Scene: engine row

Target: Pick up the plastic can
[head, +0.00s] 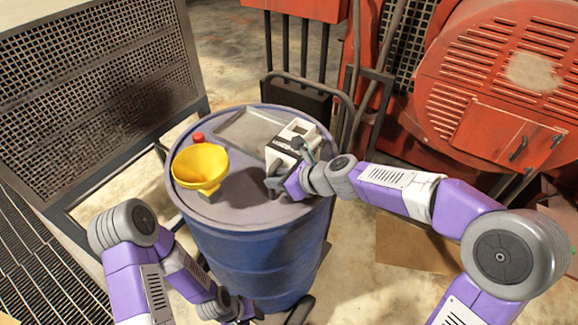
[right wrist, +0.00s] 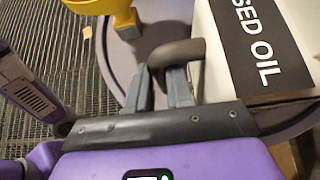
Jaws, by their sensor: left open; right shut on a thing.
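The plastic can (head: 291,139) is white with a dark label and stands on the right part of the blue drum's top (head: 236,212). In the right wrist view the can (right wrist: 216,65) shows a black "USED OIL" label, partly cut off by the frame. My right gripper (head: 278,184) is at the can's near side. Its fingers (right wrist: 160,84) are shut on the can's dark handle (right wrist: 176,53). My left gripper (head: 243,309) is open, low in front of the drum and away from the can. Its fingers are hard to make out.
A yellow funnel (head: 200,167) stands on the drum top left of the can, with a red cap (head: 198,137) behind it. A metal mesh panel (head: 95,85) is at the left. Red machinery (head: 500,85) fills the back right. Bare floor (head: 222,30) shows behind the drum.

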